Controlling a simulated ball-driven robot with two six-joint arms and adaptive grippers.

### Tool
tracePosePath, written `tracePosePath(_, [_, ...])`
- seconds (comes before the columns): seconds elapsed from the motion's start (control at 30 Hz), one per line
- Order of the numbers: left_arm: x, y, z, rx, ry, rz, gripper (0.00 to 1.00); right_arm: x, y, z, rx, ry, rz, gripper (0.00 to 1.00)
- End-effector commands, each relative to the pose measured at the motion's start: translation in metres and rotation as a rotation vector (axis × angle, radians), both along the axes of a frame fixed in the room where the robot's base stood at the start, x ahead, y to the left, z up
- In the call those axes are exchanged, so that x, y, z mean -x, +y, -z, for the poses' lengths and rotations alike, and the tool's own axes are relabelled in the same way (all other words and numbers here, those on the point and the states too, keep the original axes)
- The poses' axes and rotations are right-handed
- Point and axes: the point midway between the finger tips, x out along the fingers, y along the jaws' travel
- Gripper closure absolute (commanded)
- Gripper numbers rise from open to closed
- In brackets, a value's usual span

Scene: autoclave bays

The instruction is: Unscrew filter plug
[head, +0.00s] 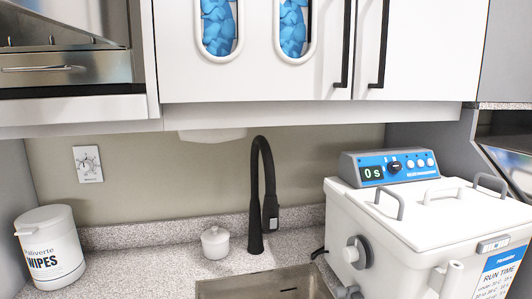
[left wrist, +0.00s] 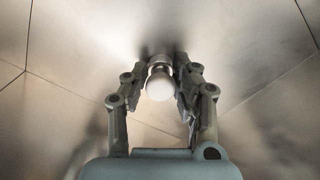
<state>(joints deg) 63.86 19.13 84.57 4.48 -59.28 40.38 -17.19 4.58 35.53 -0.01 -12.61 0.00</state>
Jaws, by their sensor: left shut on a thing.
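In the left wrist view, the filter plug (left wrist: 160,85) is a pale, rounded knob with a narrower metallic part behind it. It sits against a brushed metal wall, with dark shading around it. My left gripper (left wrist: 161,66) has one finger on each side of the plug and is shut on it. The plug's far end and any thread are hidden. Neither gripper nor the plug shows in the head view.
Metal walls (left wrist: 260,60) with seams surround my left gripper closely. The head view shows a counter with a wipes tub (head: 50,245), small white lidded pot (head: 215,243), black faucet (head: 256,200), sink (head: 255,287) and white bath unit (head: 430,225) under cabinets (head: 265,75).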

Motion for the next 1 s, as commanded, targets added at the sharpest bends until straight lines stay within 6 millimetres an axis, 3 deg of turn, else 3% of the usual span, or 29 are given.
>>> tracePosePath(0.1, [0.0,0.0,0.006,0.205,-0.046,-0.001,1.0,0.0,0.0,0.014,0.0,0.0,0.0,0.58])
tracePosePath(0.27, [-0.001,0.0,0.005,0.404,-0.091,-0.002,1.0,0.0,0.0,0.02,0.0,0.0,0.0,0.58])
tracePosePath(0.67, [-0.001,0.0,0.005,0.482,-0.108,-0.002,1.0,0.0,0.0,0.023,0.0,0.0,0.0,0.58])
tracePosePath(1.0, [-0.001,0.0,0.006,0.981,-0.227,-0.005,1.0,0.001,0.001,0.048,-0.001,0.001,0.0,0.58])
